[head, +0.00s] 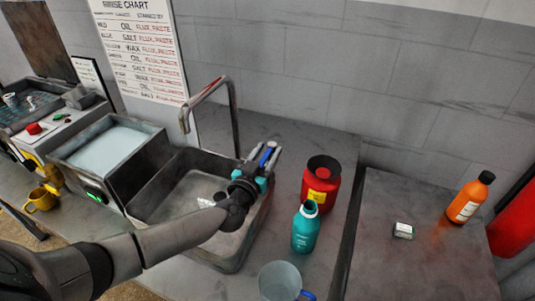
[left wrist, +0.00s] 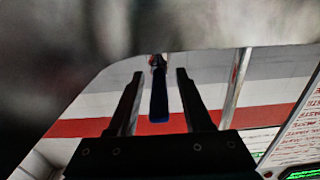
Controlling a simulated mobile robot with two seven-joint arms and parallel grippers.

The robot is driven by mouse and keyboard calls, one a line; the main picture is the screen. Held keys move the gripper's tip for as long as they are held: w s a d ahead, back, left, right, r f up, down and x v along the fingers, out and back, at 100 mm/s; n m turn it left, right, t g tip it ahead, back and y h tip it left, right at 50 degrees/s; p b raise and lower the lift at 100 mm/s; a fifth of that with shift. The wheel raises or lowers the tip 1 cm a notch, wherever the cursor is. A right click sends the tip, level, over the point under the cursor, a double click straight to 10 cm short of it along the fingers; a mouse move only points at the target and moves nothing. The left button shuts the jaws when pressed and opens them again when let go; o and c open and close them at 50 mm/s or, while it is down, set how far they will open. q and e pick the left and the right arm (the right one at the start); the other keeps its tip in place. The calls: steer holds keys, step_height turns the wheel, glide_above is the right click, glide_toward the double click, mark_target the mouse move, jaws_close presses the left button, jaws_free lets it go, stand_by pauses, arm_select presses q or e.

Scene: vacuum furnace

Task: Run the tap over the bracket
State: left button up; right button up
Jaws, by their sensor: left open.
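The tap (head: 234,112) is a grey bent pipe at the back of the sink (head: 148,203), its spout end over the basin. My left gripper (head: 266,154) is open at the sink's back right corner. A blue lever (head: 267,156) shows between its fingers; it also shows in the left wrist view (left wrist: 158,95), between the two dark fingers (left wrist: 159,100) with a gap on each side. A small silvery piece (head: 206,202), perhaps the bracket, lies in the basin, partly hidden by my left arm. I see no water stream. My right gripper is not in view.
A red canister (head: 320,186), a teal bottle (head: 305,230) and a clear jug (head: 280,282) stand right of the sink. An orange bottle (head: 469,198) and a small box (head: 403,231) are farther right. A bath (head: 108,148) and yellow mug (head: 41,200) are left.

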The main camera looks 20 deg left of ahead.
arm_select(q)
steer(key=shift+w, duration=0.15)
jaws_close()
stand_by(0.4)
stand_by(1.0)
